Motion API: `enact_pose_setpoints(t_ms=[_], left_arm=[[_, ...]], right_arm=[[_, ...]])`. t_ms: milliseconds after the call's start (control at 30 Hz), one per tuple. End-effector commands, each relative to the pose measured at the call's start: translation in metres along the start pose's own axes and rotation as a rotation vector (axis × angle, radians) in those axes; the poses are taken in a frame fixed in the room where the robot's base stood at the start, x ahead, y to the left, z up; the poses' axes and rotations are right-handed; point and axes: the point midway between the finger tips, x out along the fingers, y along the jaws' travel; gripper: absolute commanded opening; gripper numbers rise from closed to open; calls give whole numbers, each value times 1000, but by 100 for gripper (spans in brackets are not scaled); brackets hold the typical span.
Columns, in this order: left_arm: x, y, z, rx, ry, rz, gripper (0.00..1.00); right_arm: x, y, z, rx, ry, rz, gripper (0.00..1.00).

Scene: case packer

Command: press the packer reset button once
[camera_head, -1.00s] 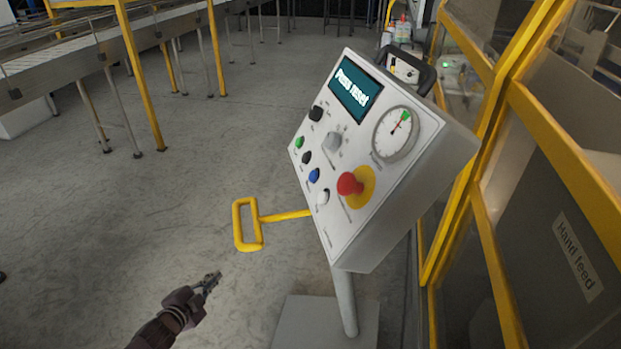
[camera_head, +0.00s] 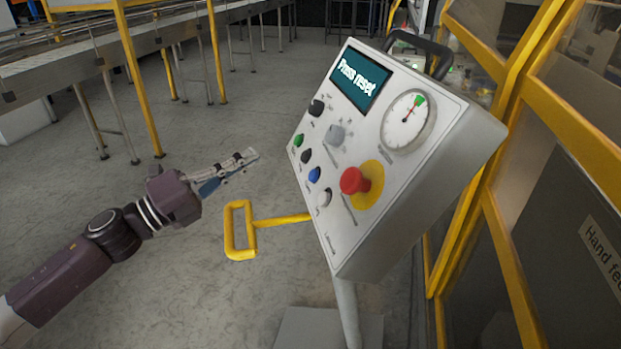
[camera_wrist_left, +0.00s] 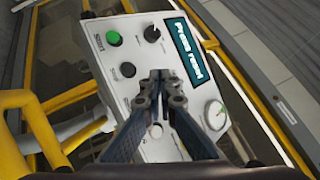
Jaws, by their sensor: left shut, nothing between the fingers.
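The grey control panel (camera_head: 405,165) stands on a post in the middle of the head view. Its screen (camera_head: 360,79) reads "Press reset". A column of small buttons runs down its left side: green (camera_head: 298,140), black (camera_head: 306,156), blue (camera_head: 314,174) and white (camera_head: 324,197). Their labels are too small to read in the head view. My left gripper (camera_head: 252,155) is shut and empty, left of these buttons and apart from them. In the left wrist view, its fingers (camera_wrist_left: 160,76) cover part of the panel; the green button (camera_wrist_left: 114,39) and black button (camera_wrist_left: 128,70) show beside them. My right gripper is out of view.
A red mushroom button (camera_head: 354,181) on a yellow base and a gauge (camera_head: 406,120) sit further right on the panel. A yellow handle (camera_head: 240,230) sticks out left, below my left gripper. A yellow-framed enclosure (camera_head: 472,215) stands close at the right.

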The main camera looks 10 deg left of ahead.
Motion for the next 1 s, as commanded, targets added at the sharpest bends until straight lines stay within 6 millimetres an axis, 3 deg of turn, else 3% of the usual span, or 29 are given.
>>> enact_pose_setpoints(t_ms=[200,467,667,1000], left_arm=[[3,-21,-19,67,62,-27,0],[3,-22,-19,69,63,-28,0],[7,-20,-21,67,61,-29,0],[38,3,-44,65,60,-31,0]], right_arm=[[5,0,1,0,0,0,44],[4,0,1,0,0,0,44],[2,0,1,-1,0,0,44],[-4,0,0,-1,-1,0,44]])
